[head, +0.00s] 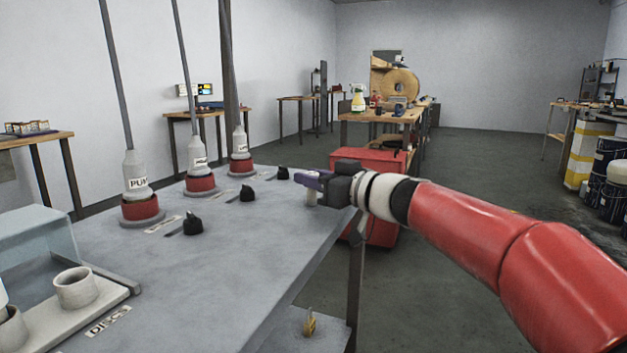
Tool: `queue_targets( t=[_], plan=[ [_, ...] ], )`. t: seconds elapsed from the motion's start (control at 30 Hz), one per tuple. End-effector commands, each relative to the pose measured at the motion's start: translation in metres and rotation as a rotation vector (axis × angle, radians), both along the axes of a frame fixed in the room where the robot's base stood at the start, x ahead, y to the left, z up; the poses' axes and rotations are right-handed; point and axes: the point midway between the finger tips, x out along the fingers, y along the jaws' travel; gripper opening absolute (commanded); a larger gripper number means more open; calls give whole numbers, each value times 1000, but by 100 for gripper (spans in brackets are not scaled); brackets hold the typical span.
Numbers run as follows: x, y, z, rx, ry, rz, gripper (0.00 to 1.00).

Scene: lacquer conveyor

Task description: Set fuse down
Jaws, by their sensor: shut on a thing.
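My gripper (312,179) is at the right edge of the grey table (240,268), reaching in from the right on my red arm. Its jaws look purple and are shut. A small pale piece, which I take to be the fuse (312,198), shows just under the jaws, held by them. Most of it is hidden or too small to make out. I cannot tell whether its lower end touches the tabletop.
Several pump bottles in red collars, the nearest one (136,186), stand along the table's far left side, with black knobs (193,224) beside them. A tray with pale cups (76,288) is at the near left. A red cabinet (375,163) stands behind the gripper. The tabletop's middle is clear.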

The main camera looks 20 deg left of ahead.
Motion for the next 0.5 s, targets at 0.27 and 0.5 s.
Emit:
queue_targets(
  t=[0.27, 0.5],
  plan=[
    [0, 0, -3, -1, 1, 0, 48],
    [0, 0, -3, -1, 1, 0, 48]
  ],
)
